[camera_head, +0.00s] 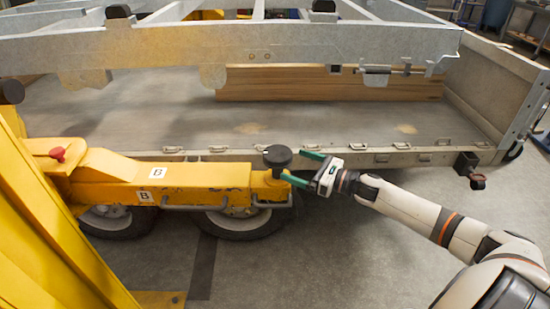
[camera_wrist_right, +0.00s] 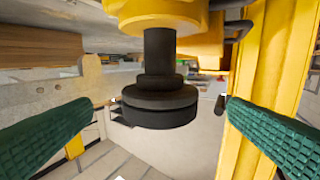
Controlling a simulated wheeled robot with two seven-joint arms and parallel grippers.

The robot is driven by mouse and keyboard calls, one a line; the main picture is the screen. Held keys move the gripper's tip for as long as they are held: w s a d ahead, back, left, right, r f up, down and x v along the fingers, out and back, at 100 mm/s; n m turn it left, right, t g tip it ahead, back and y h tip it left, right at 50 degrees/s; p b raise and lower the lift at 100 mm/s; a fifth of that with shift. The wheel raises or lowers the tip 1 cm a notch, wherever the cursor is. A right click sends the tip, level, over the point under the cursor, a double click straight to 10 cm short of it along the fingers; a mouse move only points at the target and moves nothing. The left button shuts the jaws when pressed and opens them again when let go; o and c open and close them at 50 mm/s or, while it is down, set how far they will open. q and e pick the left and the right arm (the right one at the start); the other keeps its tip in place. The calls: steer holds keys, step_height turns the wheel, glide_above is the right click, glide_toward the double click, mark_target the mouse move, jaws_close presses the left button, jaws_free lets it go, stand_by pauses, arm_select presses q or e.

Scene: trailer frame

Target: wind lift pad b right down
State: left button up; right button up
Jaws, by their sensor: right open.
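Lift pad B (camera_head: 277,156) is a black round disc on the end of the yellow lift arm (camera_head: 190,181), which bears "B" labels. In the right wrist view the pad (camera_wrist_right: 160,107) appears below a length of dark stem (camera_wrist_right: 159,52), which runs to the yellow arm end. My right gripper (camera_head: 293,166) has green fingers and is open at the pad's right side. In the right wrist view its fingers (camera_wrist_right: 159,108) stand on either side of the pad, with gaps showing between them and it. My left gripper is out of view.
The trailer bed's metal edge (camera_head: 345,160) with several lashing rings runs just behind the pad. A galvanized frame (camera_head: 240,48) spans above the bed. A yellow post (camera_head: 45,225) stands at left, with a red knob (camera_head: 58,154) beyond it. Floor in front is clear.

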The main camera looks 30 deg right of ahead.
mark_target(281, 159)
steer(key=x, duration=0.6)
steer(key=shift+r+p, duration=0.15)
steer(key=shift+p, duration=0.2)
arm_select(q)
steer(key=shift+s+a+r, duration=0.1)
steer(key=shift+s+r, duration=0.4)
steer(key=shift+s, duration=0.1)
arm_select(e)
steer(key=shift+w+a, duration=0.3)
steer(key=shift+w, duration=0.3)
steer(key=c, duration=1)
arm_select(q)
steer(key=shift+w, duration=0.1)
arm_select(e)
steer(key=shift+m+t+h, duration=0.3)
steer(key=shift+m+h, duration=0.1)
